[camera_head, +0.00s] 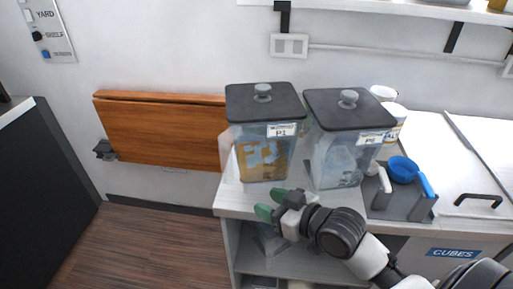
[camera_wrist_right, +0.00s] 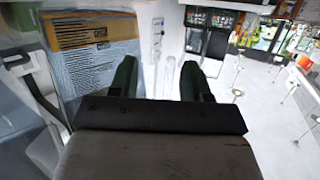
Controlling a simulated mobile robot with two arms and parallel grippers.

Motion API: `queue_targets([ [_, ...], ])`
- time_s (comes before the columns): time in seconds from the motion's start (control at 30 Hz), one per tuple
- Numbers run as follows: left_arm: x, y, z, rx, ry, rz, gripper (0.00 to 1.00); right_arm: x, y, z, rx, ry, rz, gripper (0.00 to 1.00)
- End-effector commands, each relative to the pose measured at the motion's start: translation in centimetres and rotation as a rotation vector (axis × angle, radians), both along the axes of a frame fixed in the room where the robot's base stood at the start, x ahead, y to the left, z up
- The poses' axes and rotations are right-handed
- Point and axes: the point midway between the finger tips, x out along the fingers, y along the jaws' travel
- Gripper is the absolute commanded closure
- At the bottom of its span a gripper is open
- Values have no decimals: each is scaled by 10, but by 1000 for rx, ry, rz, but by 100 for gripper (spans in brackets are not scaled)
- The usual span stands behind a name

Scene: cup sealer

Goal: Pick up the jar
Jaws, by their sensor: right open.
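Two clear square jars with black knobbed lids stand side by side on the white counter. The left jar (camera_head: 262,158) is labelled P1 and holds something orange-brown. The right jar (camera_head: 338,160) has a similar label and greyish contents. My right gripper (camera_head: 270,203), with green fingertips, is in front of the left jar near the counter's front edge. It is open and empty. My left gripper is not in view.
A grey tray (camera_head: 381,211) with a blue scoop (camera_head: 403,169) and handled tools lies right of the jars. A wooden folded panel (camera_head: 160,130) is on the wall at left. Open shelves (camera_head: 275,255) lie under the counter. Floor at left is clear.

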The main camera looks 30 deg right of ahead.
Motion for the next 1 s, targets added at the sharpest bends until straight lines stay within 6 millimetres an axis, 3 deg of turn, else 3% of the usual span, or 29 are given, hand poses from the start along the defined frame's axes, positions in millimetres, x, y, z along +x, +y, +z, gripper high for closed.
queue_targets([
  [0.03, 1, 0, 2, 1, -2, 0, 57, 0, 2, 22, 13, -55, 24, 52],
  [0.1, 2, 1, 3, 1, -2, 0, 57, -1, 6, 48, 41, -124, 56, 52],
  [0.2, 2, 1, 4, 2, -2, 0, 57, -3, 9, 79, 79, -209, 94, 52],
  [0.3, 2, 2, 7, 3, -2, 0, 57, 0, 13, 94, 102, -249, 112, 52],
  [1.0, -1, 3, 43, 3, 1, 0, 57, 79, 57, 91, 105, -248, 111, 52],
])
